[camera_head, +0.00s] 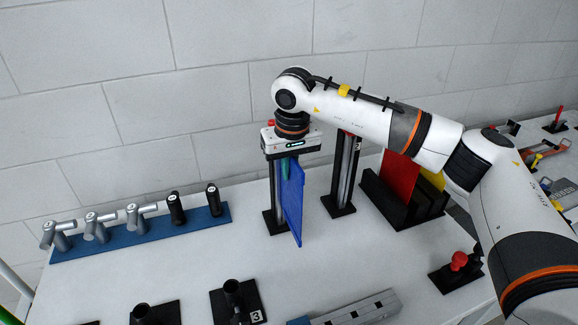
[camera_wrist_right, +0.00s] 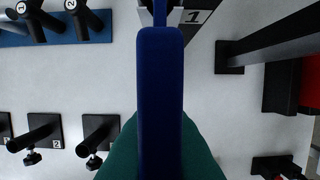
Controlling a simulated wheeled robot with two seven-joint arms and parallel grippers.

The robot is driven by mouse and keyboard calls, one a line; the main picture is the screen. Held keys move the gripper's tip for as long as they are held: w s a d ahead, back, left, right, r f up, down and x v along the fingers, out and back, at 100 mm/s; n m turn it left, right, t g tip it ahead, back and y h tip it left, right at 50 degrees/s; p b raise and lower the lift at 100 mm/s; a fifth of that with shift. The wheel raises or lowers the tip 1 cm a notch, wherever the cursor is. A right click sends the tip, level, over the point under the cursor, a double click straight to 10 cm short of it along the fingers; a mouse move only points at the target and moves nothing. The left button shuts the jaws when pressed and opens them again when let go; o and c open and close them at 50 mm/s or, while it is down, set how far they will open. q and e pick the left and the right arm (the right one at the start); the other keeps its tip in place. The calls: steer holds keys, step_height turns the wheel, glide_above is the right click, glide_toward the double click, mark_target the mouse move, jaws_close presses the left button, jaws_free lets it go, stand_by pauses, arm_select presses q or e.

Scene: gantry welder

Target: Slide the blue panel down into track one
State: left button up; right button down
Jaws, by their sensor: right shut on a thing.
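The blue panel (camera_head: 292,203) hangs upright below my right gripper (camera_head: 287,160), which is shut on it near its top. The panel is beside the silver upright of track one (camera_head: 275,190), which stands on a black base. In the right wrist view the panel (camera_wrist_right: 160,95) is seen edge-on from above, and its far edge meets the silver track (camera_wrist_right: 174,15) beside a label "1". Whether that edge sits inside the slot I cannot tell. A green finger of the right gripper (camera_wrist_right: 160,150) shows either side of the panel. My left gripper is not in view.
A second upright track (camera_head: 345,175) stands to the right. Beyond it, a black rack (camera_head: 405,210) holds red and yellow panels. A blue strip (camera_head: 140,232) with several handles lies left. Black fixtures (camera_head: 240,300) and a red knob (camera_head: 458,262) are near the front.

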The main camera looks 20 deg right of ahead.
steer(key=shift+f+b, duration=1.85)
steer(key=shift+f, duration=0.95)
steer(key=c, duration=1.5)
jaws_free()
